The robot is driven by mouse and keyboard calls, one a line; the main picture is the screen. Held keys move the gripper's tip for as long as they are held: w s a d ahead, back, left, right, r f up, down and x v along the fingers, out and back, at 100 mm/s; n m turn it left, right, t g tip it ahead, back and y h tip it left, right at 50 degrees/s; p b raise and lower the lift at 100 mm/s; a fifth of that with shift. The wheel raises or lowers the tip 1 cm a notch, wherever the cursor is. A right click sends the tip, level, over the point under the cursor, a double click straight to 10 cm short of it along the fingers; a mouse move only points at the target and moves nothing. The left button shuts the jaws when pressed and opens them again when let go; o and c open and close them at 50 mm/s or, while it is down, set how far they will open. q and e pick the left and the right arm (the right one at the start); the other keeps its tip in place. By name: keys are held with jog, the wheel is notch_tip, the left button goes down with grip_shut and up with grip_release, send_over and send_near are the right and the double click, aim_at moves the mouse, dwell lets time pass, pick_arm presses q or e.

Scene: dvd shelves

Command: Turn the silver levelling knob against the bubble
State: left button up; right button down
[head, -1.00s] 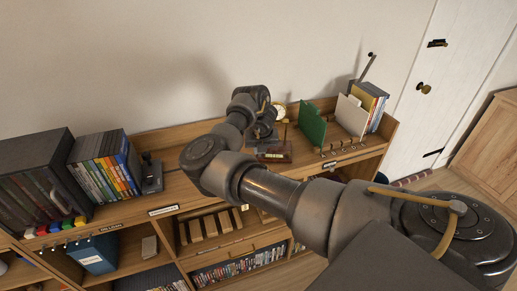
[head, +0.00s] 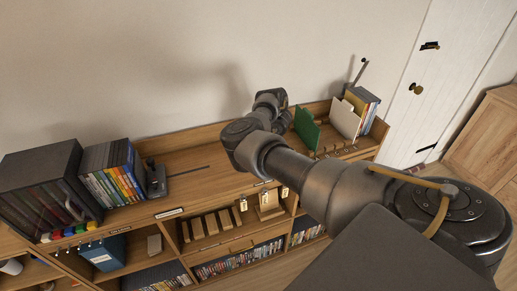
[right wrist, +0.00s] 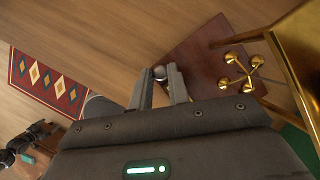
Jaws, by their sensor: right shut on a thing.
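In the right wrist view, my right gripper (right wrist: 160,86) is shut on the small round silver levelling knob (right wrist: 159,72). The knob sits between its fingertips at the left corner of a dark red-brown wooden base (right wrist: 195,52). Brass arms with round ends (right wrist: 238,70) stand over that base, beside a large brass part (right wrist: 300,45). I cannot make out the bubble. In the head view, my right arm hides its gripper and the base. A small dark jointed part with a teal light at the lower left of the wrist view may be my left arm; its jaws are unclear.
In the head view, a green divider (head: 306,128) and a white one (head: 345,118) stand to the arm's right. A row of cases (head: 112,180) and a dark box (head: 45,185) stand at the left. The shelf top between is mostly clear.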

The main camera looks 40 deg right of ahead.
jog(key=shift+w+d+r+n+y+p, duration=0.1)
jog(key=shift+n+y+p, duration=0.15)
jog(key=shift+n, duration=0.35)
jog(key=shift+d+r+n+y+p, duration=0.1)
jog(key=shift+n+y+p, duration=0.15)
jog(key=shift+n, duration=0.35)
jog(key=shift+f+n+g, duration=0.2)
jog(key=shift+n+g, duration=0.3)
jog(key=shift+n, duration=0.5)
jog(key=shift+y, duration=0.3)
jog(key=c, duration=1.3)
grip_release()
jog(key=shift+c, duration=0.2)
jog(key=shift+r, duration=0.1)
jog(key=shift+d+r, duration=0.35)
jog(key=shift+r, duration=0.1)
jog(key=shift+s+r+b, duration=0.3)
jog(key=shift+r+b, duration=0.4)
jog(key=shift+b, duration=0.1)
jog(key=v, duration=0.8)
